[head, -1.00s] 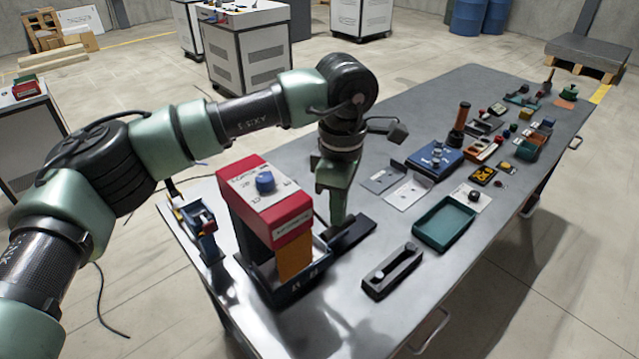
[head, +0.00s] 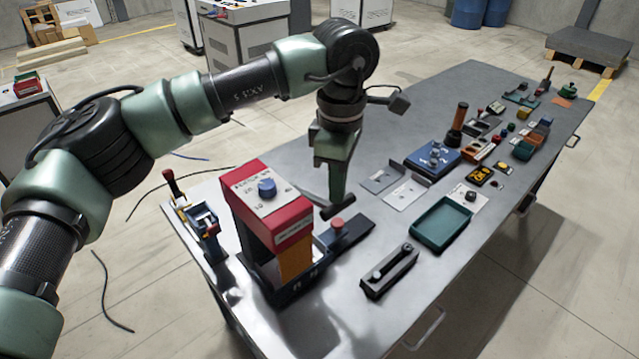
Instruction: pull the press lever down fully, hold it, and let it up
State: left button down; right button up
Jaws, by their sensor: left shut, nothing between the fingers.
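The press, with a red head (head: 262,203) and a blue dial, stands on a dark blue base near the table's front left end. A short dark bar (head: 326,212), seemingly the press lever's handle, shows to the right of the head. Its link to the press is hidden. My left gripper (head: 338,203) points down with its fingers shut and empty. Its fingertips are at the bar in the picture; I cannot tell whether they touch it. My right gripper is not in view.
A red button (head: 337,225) on a dark plate sits below the bar. A small blue fixture with a red-handled lever (head: 171,182) stands left of the press. A black block (head: 390,272) and a teal tray (head: 441,224) lie to the right. Several small parts cover the far table.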

pick_arm(q)
jog(key=shift+r+p, duration=1.45)
jog(key=shift+r, duration=1.2)
jog(key=shift+f, duration=0.1)
